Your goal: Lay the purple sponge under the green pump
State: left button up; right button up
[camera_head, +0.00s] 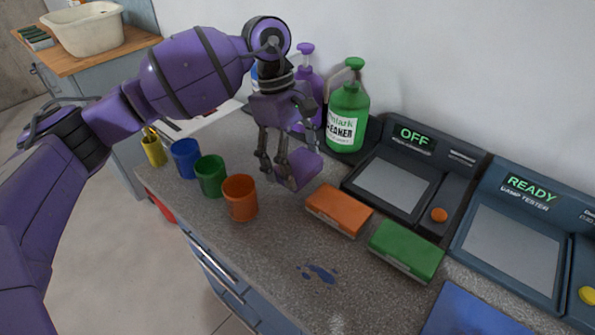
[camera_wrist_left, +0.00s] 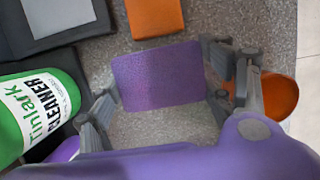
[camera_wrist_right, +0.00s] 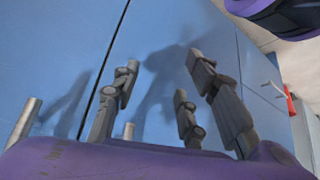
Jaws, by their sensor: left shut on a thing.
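The purple sponge (camera_head: 303,168) is between the fingers of my left gripper (camera_head: 275,170), which is shut on it. In the left wrist view the sponge (camera_wrist_left: 158,76) spans the gap between the fingers (camera_wrist_left: 162,100). It is low over the counter; I cannot tell if it touches. The green pump (camera_head: 347,118) is a green bottle with a white label, upright near the wall, just behind and right of the sponge. The green pump (camera_wrist_left: 38,112) also shows at the left wrist view's left. My right gripper (camera_wrist_right: 160,82) is open and empty before blue panels.
Orange (camera_head: 339,209) and green (camera_head: 406,249) sponges lie in front of the testers (camera_head: 398,183). Orange (camera_head: 240,198), green (camera_head: 210,176), blue and yellow cups stand along the counter's front-left. A purple pump (camera_head: 306,90) stands beside the green one, partly hidden by my arm. The front-middle counter is clear, with a blue stain.

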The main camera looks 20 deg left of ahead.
aim_at(297, 173)
pick_arm(q)
jog(key=shift+w+f, duration=0.25)
jog(key=shift+f, duration=1.7)
jog(key=shift+f, duration=0.2)
jog(key=o, duration=0.7)
jog(key=shift+r, duration=0.1)
